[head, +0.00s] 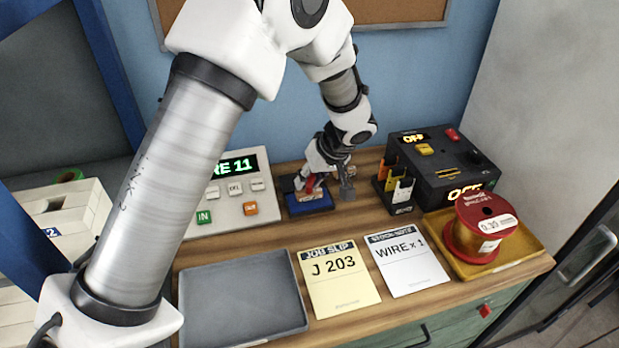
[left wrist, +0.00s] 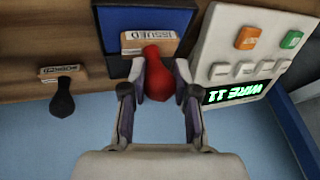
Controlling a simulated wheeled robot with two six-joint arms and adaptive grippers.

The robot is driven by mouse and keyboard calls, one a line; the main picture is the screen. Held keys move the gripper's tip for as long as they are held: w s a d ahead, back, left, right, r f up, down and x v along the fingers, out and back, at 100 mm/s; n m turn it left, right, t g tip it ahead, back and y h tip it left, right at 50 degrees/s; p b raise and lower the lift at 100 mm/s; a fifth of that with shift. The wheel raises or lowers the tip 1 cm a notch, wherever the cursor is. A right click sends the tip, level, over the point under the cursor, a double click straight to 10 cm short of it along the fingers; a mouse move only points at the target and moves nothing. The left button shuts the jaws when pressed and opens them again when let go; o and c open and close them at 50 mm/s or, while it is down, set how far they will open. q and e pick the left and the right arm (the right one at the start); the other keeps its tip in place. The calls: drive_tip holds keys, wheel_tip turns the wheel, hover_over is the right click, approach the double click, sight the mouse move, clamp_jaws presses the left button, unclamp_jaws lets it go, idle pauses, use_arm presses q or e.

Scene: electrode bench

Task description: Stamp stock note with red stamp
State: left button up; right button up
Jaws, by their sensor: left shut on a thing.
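My left gripper (head: 318,184) is at the back of the bench, shut on the red stamp (head: 311,184). In the left wrist view the fingers (left wrist: 160,92) close around the stamp's red handle (left wrist: 155,75), and its wooden block faces the blue pad (head: 310,205). Whether the block touches the pad is hard to tell. The white note (head: 408,265) reading "WIRE x 1" lies flat at the front, with no red mark visible on it. My right gripper is not in view.
A dark stamp (head: 347,186) stands right of the pad. The yellow job slip (head: 338,283) lies left of the note, beside a grey tray (head: 243,298). A keypad console (head: 233,205), a card holder (head: 399,192), a black machine (head: 440,165) and a wire spool (head: 480,228) surround the area.

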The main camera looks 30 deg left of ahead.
use_arm(q)
drive_tip(key=shift+f+b, duration=0.5)
drive_tip(key=shift+b, duration=0.05)
idle(0.4)
drive_tip(key=shift+b, duration=0.3)
idle(1.3)
drive_tip(key=shift+r+p, duration=2.1)
drive_tip(key=shift+r, duration=1.4)
